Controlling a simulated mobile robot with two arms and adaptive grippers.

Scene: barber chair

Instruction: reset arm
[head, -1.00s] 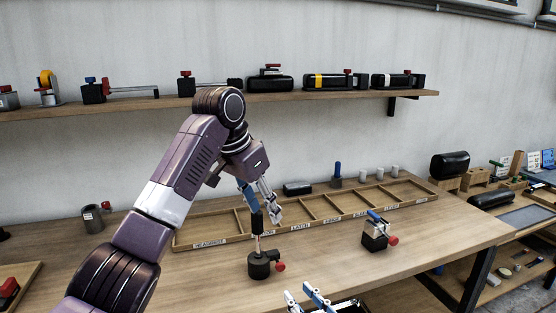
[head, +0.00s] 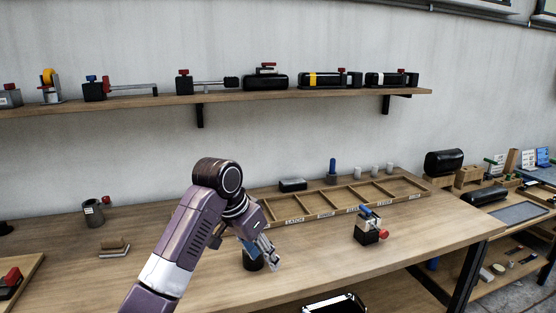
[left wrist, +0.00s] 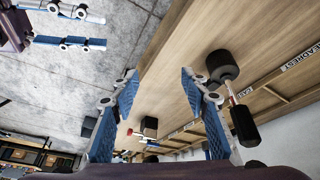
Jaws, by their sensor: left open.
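My left arm reaches in from the bottom left of the head view. My left gripper (head: 264,252) is low over the workbench (head: 320,262), in front of a dark round-based tool (head: 251,264) that it partly hides. In the left wrist view the two blue fingers of my left gripper (left wrist: 158,82) are apart with nothing between them. The tool with its black handle (left wrist: 243,126) stands outside the right finger there. My right gripper (left wrist: 82,30) shows at the top left of the left wrist view, its fingers apart and empty. It is not in the head view.
A divided, labelled wooden tray (head: 297,221) lies behind my left gripper. A black device with a red knob (head: 368,228) stands to the right. A grey cup (head: 94,213) and small block (head: 114,246) stand left. A loaded shelf (head: 215,97) hangs above.

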